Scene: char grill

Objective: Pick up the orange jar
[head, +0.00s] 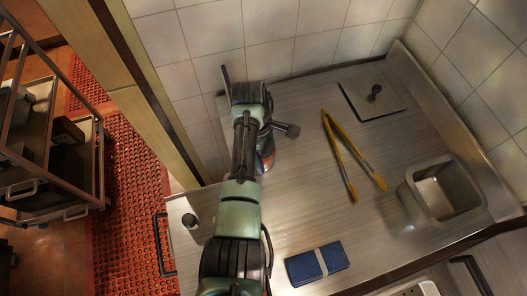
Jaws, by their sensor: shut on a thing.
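The orange jar (267,161) shows as a small orange-brown patch just right of my arm, over the left part of the steel counter. Most of it is hidden behind my arm. My gripper (266,148) is at the jar, under the dark wrist, and is shut on it. Its fingers are mostly hidden, and I cannot tell whether the jar touches the counter.
On the steel counter (300,215) lie yellow-handled tongs (343,150), a flat plate with a dark knob (374,96) and a folded blue cloth (317,263). A metal container (441,189) stands at right. Tiled walls close the back and right. A rack (50,140) stands at left.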

